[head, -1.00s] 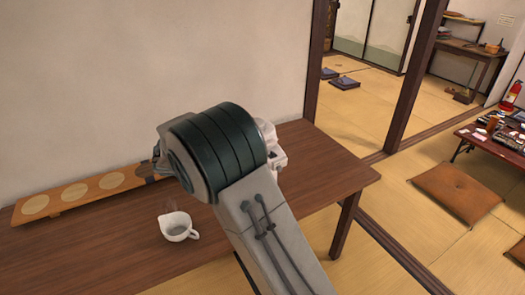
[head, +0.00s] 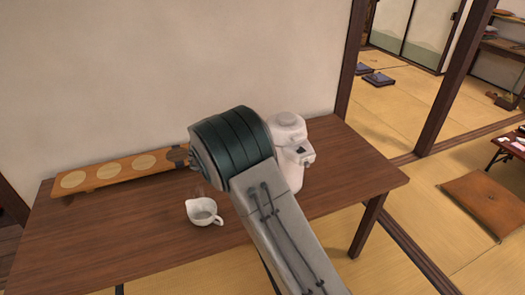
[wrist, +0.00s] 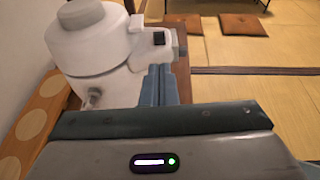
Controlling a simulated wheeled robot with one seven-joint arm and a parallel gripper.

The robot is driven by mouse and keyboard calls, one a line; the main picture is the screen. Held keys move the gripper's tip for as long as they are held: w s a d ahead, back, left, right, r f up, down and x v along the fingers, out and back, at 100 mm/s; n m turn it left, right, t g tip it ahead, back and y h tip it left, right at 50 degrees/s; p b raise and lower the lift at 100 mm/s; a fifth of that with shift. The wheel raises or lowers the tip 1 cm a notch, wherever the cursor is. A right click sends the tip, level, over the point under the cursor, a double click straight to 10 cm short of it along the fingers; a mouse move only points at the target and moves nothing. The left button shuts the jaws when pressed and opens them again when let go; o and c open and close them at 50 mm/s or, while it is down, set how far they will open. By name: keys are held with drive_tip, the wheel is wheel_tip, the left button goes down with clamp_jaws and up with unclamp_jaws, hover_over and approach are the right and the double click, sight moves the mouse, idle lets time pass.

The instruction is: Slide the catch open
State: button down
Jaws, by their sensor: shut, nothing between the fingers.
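A white lidded dispenser (head: 287,128) stands on the brown table, partly behind my arm. A small dark catch (head: 302,151) shows on a housing at its right side. In the wrist view the dispenser (wrist: 88,45) fills the upper left, and the black catch (wrist: 159,38) sits on the housing near its top. My gripper (wrist: 160,68), with blue-grey fingers, is shut and empty beside the dispenser. In that picture its fingertips lie just below the catch; whether they touch the housing I cannot tell. In the head view my arm hides the gripper.
A long wooden board with pale round spots (head: 110,173) lies along the wall. The table's right end is clear. A brown cushion (head: 487,203) lies on the tatami.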

sight(300, 149)
drive_tip(key=x, duration=0.3)
drive_tip(key=p+x, duration=0.1)
drive_tip(key=x, duration=0.2)
drive_tip(key=r+p+x, duration=0.1)
drive_tip(key=x, duration=0.2)
drive_tip(key=shift+w+d, duration=0.1)
drive_tip(key=shift+d, duration=0.15)
